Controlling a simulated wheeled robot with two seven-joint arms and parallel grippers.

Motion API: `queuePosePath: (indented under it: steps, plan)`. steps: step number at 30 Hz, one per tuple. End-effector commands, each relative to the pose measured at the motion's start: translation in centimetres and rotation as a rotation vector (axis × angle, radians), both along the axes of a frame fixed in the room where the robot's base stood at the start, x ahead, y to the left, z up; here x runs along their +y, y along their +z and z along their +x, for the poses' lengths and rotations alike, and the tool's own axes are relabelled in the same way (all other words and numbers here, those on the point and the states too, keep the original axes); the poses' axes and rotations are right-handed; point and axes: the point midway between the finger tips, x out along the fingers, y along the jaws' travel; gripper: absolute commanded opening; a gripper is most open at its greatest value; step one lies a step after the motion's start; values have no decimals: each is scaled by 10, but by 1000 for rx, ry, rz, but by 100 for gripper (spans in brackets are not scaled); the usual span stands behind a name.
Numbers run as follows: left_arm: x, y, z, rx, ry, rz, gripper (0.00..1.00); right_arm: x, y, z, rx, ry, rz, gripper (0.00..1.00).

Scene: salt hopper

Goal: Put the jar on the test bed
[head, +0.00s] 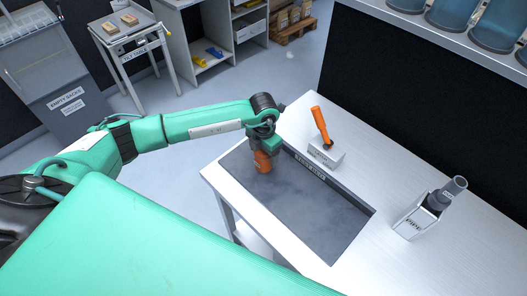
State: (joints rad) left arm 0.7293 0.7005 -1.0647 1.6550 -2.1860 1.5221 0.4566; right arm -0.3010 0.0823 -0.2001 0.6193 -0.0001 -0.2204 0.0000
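The test bed (312,218) is a dark grey sunken panel in the light bench top, with a labelled rim on its far side. My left gripper (264,152) points down over the bed's far left end. An orange-brown jar (263,163) sits directly below and against it, its upper part covered by the gripper. The jar is at the bed's surface or just above it; I cannot tell whether they touch. The fingers are too small and hidden to show whether they grip the jar. My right gripper is not in view.
A white block with an orange handle (320,124) stands behind the bed. A labelled white holder with a grey cylinder (412,219) stands to the right. Large blue vessels (448,22) line a shelf above. Most of the bed is clear.

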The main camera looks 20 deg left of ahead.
Motion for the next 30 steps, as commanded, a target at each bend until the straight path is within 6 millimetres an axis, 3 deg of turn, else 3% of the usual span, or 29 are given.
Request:
queuePosePath:
  steps: [11, 24, 30]
  plan:
    - [0, 6, 1, -2, 0, -1, 77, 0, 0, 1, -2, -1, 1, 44]
    - [0, 93, 1, -5, -1, 0, 77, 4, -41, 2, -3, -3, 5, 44]
    - [0, 118, 1, -3, 0, 0, 77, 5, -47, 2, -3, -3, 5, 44]
